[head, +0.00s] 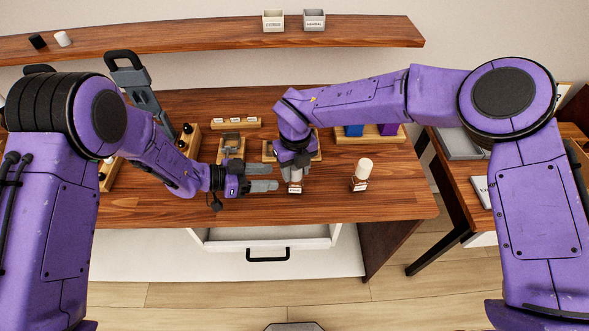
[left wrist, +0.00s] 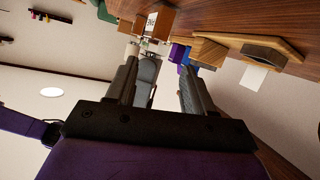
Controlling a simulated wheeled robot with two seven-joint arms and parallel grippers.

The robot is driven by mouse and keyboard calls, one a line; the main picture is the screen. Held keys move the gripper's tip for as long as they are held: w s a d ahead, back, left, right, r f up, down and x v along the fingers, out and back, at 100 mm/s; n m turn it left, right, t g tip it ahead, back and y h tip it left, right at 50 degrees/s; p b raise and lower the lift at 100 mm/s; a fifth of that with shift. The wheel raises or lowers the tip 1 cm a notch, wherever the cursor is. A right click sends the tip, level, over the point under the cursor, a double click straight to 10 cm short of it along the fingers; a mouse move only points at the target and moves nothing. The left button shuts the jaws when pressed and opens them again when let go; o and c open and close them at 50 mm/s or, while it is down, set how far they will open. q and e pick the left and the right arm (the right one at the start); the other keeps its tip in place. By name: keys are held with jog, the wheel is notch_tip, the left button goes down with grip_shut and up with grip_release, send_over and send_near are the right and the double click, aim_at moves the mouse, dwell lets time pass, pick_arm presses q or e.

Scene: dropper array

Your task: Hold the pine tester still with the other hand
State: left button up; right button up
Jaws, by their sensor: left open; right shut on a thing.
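A small bottle with a white label (head: 295,190) stands at or just above the table near its front edge; its label is too small to read, so I cannot confirm that it is the pine tester. My right gripper (head: 295,174) is shut on it from above and hides its upper part. My left gripper (head: 277,178) is open just left of it, its fingers pointing right toward it.
A white-capped bottle (head: 361,174) stands to the right on the table (head: 400,195). Wooden holders (head: 232,150) stand behind my grippers. A rack with blue and purple boxes (head: 372,138) is at the back right. An open drawer (head: 265,235) is below the front edge.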

aim_at(291, 183)
pick_arm(q)
jog(key=m+g, duration=0.1)
jog(key=a+m+g, duration=0.1)
jog(key=m, duration=0.1)
jog(key=shift+w+a+r+g+y, duration=0.1)
jog(key=shift+w+r+g+y, duration=0.05)
jog(key=shift+w+g+y, duration=0.2)
pick_arm(e)
jog(key=shift+s, duration=0.1)
pick_arm(q)
jog(key=shift+w+a+m+y, duration=0.15)
jog(key=shift+a+m+y, duration=0.1)
jog(key=shift+m, duration=0.25)
jog(key=shift+f+g, duration=0.2)
jog(key=shift+g, duration=0.05)
jog(key=x, duration=0.9)
jog(key=shift+d+f, duration=0.2)
jog(key=shift+d, duration=0.2)
jog(key=c, duration=0.8)
grip_shut()
